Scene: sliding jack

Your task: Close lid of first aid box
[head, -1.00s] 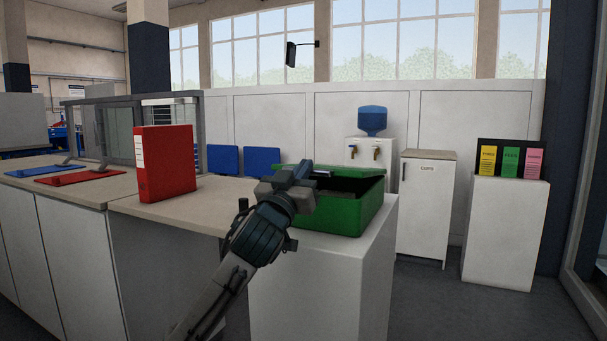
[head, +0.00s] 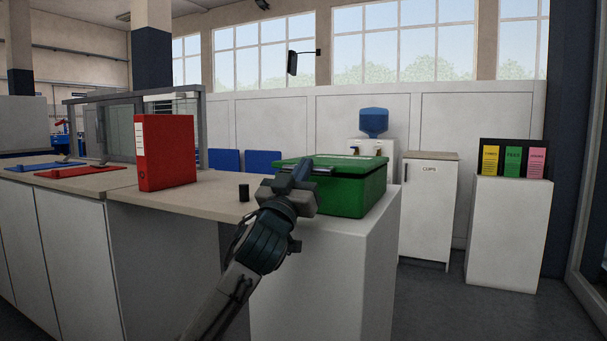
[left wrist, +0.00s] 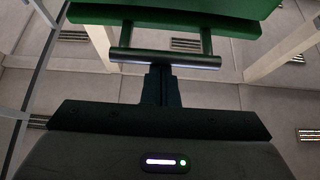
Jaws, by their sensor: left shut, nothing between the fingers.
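The green first aid box (head: 352,196) stands on a white pedestal at the end of the counter. Its lid (head: 345,167) lies level on the base, and no dark gap shows along the visible side. My left gripper (head: 303,172) is shut and empty at the box's left front edge, partly covering it. In the left wrist view, the shut fingers (left wrist: 160,82) point at the box's dark handle bar (left wrist: 165,58), at or very near it. The green box (left wrist: 215,20) shows behind the bar. My right gripper is not in view.
A red binder (head: 165,152) stands on the counter (head: 215,198), left of my arm. A small black cylinder (head: 243,192) stands between it and my gripper. A white cabinet (head: 428,210) and a white stand (head: 508,235) are at the right, with open floor in front.

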